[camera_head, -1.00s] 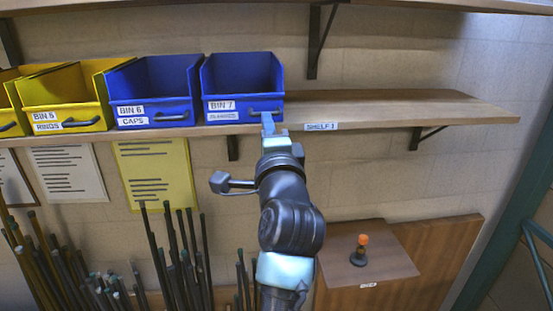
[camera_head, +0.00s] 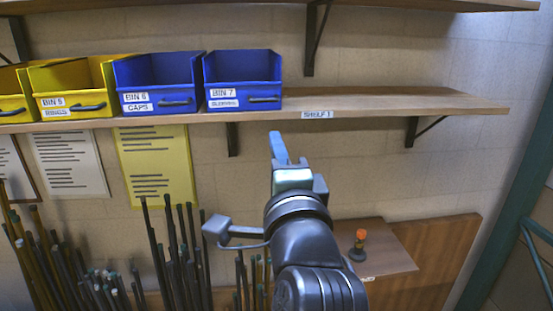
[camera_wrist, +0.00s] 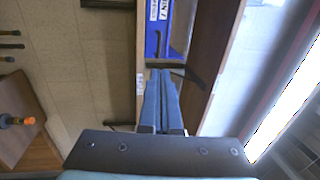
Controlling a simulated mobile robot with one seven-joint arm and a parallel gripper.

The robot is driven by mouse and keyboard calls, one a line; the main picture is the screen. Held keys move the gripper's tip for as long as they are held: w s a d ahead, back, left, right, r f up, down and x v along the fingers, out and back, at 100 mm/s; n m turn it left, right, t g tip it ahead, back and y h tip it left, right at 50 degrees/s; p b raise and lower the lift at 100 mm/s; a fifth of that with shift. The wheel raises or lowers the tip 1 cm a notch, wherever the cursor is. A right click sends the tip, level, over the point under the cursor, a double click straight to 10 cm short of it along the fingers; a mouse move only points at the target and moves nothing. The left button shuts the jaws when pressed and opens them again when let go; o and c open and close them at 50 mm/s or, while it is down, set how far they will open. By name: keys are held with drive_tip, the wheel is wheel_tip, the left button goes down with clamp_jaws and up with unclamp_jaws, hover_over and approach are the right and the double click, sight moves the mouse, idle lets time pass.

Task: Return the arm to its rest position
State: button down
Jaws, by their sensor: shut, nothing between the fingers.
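My gripper (camera_head: 278,148) is in the middle of the head view, below the shelf's front edge and in front of the wall. Its blue fingers are together with nothing between them. The fingers also show shut in the wrist view (camera_wrist: 161,98), pointing toward the shelf and a blue bin (camera_wrist: 168,30). My arm reaches up from the bottom of the head view and hides part of the wall and the side table.
Shelf 1 (camera_head: 400,104) carries blue bins 7 (camera_head: 242,80) and 6 (camera_head: 158,82) and yellow bins (camera_head: 72,88). Dark rods (camera_head: 180,250) stand at lower left. A small table (camera_head: 385,262) bears an orange-topped part (camera_head: 359,245). The shelf's right part is bare.

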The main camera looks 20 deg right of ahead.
drive_tip(key=s+a+r+n+t+y, duration=0.2)
drive_tip(key=s+a+r+n+t, duration=0.2)
drive_tip(key=s+a+r+n, duration=0.3)
drive_tip(key=s+a+r+n+t+y+b, duration=0.1)
drive_tip(key=s+a+r+n+t+y, duration=0.2)
drive_tip(key=s+a+r+n, duration=0.3)
drive_tip(key=a+r+n+t, duration=0.1)
drive_tip(key=a+r+n, duration=0.3)
drive_tip(key=n, duration=0.3)
drive_tip(key=shift+s+r+n, duration=0.35)
drive_tip(key=shift+n, duration=0.05)
drive_tip(key=shift+a, duration=0.1)
